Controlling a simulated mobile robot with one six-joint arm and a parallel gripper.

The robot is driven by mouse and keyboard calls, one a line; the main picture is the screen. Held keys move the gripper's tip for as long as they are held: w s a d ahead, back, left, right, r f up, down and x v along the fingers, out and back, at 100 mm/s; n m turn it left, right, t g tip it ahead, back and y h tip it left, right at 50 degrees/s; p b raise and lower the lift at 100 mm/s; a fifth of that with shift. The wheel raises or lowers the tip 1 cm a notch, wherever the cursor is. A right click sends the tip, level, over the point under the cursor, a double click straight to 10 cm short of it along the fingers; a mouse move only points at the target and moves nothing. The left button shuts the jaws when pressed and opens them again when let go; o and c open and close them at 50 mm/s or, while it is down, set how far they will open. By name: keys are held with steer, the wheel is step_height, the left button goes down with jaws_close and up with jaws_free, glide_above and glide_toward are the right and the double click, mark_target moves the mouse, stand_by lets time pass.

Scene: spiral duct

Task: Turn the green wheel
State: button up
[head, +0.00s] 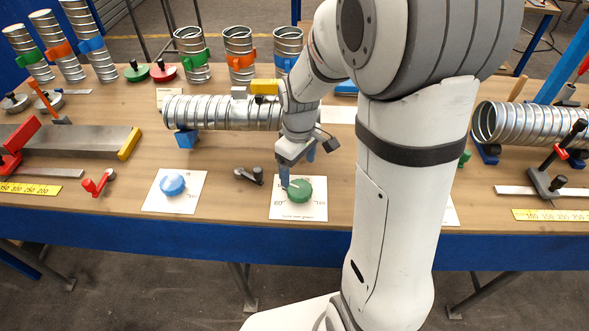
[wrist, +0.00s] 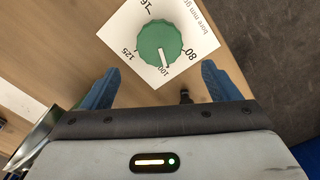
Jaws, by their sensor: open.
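The green wheel (head: 299,190) is a ribbed knob on a white printed card (head: 298,213) near the table's front edge. In the wrist view the green wheel (wrist: 160,44) shows a white pointer mark, which points near the printed 100; 125 and 80 stand to either side. My gripper (head: 297,178) is just behind and above the wheel in the head view. In the wrist view my gripper (wrist: 156,85) has its two blue fingers wide apart, with nothing between them. The wheel lies ahead of the fingertips, and I see no contact there.
A blue wheel (head: 172,185) on its own card lies to the left, with a small black clamp lever (head: 249,176) between. A spiral duct (head: 222,112) lies behind my gripper. Another duct (head: 530,124) is at the right. Bare wood surrounds the cards.

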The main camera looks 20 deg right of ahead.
mark_target(299, 186)
step_height(299, 186, down, 8)
steer(key=shift+r+p, duration=0.1)
steer(key=shift+p, duration=0.3)
steer(key=c, duration=1)
steer(key=shift+o, duration=0.2)
steer(key=shift+m, duration=0.3)
steer(key=shift+w+m+b, duration=0.1)
steer(key=shift+m+b, duration=0.55)
steer(key=shift+m, duration=0.15)
steer(key=shift+d+m+b, duration=0.15)
steer(key=shift+m+b, duration=0.6)
steer(key=shift+m, duration=1.25)
